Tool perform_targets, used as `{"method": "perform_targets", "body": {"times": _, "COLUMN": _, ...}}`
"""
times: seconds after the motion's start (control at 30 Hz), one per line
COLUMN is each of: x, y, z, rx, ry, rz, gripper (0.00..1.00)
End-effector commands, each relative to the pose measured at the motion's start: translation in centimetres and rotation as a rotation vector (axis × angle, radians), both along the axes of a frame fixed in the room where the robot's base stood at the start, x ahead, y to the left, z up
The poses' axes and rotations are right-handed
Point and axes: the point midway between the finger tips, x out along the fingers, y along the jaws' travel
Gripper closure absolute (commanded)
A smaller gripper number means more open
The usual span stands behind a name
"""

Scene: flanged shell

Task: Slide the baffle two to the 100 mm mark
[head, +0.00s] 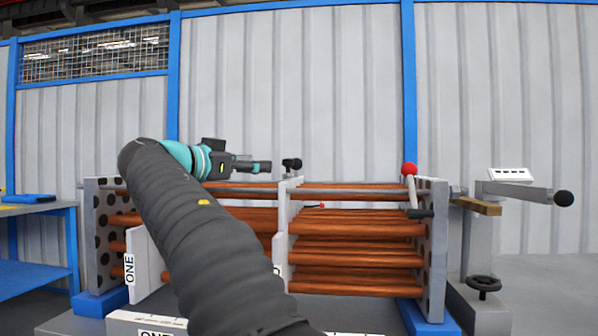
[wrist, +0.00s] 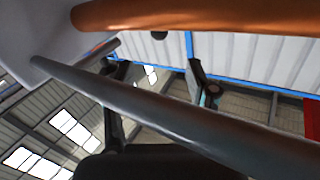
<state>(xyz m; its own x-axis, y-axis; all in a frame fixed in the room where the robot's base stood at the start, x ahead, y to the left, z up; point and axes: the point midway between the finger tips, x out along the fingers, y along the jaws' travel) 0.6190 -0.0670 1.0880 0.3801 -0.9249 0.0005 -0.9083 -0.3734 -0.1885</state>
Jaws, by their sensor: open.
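A pale upright baffle plate (head: 283,222) stands mid-bundle across the copper tubes, with a black knob (head: 291,163) at its top. Its label is partly hidden by my arm; I cannot read its name for certain. Another pale plate (head: 146,262), labelled ONE, stands at the left. My gripper (head: 264,167) is above the tubes, pointing right, a little left of the knob. In the wrist view its dark fingers (wrist: 160,92) are spread apart, with nothing seen held between them. A grey rod (wrist: 170,110) crosses in front of them. No 100 mm mark is readable.
Copper tubes (head: 355,229) run between perforated end plates at left (head: 103,235) and right (head: 434,250). A red-ball lever (head: 410,182) rises near the right end. Farther right are a black-ball handle (head: 564,198) and a handwheel (head: 484,284). A blue table (head: 35,275) stands left.

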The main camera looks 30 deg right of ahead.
Motion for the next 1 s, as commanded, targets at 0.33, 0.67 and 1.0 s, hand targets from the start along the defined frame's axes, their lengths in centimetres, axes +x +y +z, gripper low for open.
{"method": "perform_targets", "body": {"times": 0.33, "x": 1.8, "y": -4.8, "z": 0.1, "rx": 0.001, "ry": -0.004, "rz": -0.007, "gripper": 0.43}}
{"method": "perform_targets", "body": {"times": 0.67, "x": 4.0, "y": -10.2, "z": 0.1, "rx": 0.002, "ry": -0.002, "rz": -0.004, "gripper": 0.43}}
{"method": "perform_targets", "body": {"times": 1.0, "x": 5.1, "y": -12.7, "z": 0.1, "rx": 0.001, "ry": -0.003, "rz": -0.002, "gripper": 0.43}}
